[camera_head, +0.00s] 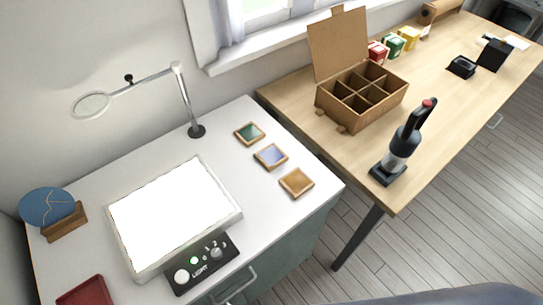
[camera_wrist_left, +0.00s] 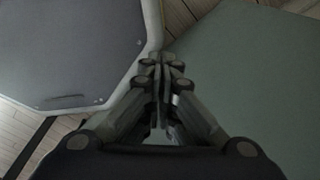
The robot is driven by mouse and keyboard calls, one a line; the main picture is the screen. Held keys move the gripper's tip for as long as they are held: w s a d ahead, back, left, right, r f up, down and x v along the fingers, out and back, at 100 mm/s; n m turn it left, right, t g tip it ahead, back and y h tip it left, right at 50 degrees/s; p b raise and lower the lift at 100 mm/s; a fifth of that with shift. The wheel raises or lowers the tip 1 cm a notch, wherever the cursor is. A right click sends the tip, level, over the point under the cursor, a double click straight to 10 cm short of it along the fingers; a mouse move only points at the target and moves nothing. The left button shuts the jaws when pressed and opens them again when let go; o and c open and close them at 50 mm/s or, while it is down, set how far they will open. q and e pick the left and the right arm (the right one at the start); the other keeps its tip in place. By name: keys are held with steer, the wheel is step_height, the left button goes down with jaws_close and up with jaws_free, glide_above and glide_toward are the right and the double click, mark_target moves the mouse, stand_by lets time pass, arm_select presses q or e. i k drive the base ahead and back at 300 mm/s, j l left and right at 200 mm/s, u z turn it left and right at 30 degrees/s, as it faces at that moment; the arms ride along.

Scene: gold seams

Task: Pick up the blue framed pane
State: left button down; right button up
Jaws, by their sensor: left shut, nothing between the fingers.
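The blue framed pane (camera_head: 271,156) lies flat on the white worktop, in a light wooden frame. It is the middle one of a row of three. A green framed pane (camera_head: 249,133) lies behind it and an amber-brown framed pane (camera_head: 296,182) lies in front of it. In the left wrist view my left gripper (camera_wrist_left: 160,62) is shut and empty, with no pane in sight there. The head view shows neither gripper, so my right gripper is not in view.
A lit light panel (camera_head: 172,213) with a control box (camera_head: 203,262) lies left of the panes. A magnifier lamp (camera_head: 196,131) stands behind. A blue plate (camera_head: 47,205) is at far left. The wooden table (camera_head: 440,110) holds a divided cardboard box (camera_head: 330,108) and a handheld vacuum (camera_head: 398,158).

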mark_target(272, 157)
steer(key=k+l+u, duration=0.1)
steer(key=l+u, duration=0.25)
steer(key=k+l+u, duration=0.15)
steer(key=l+u, duration=0.25)
steer(key=l, duration=0.15)
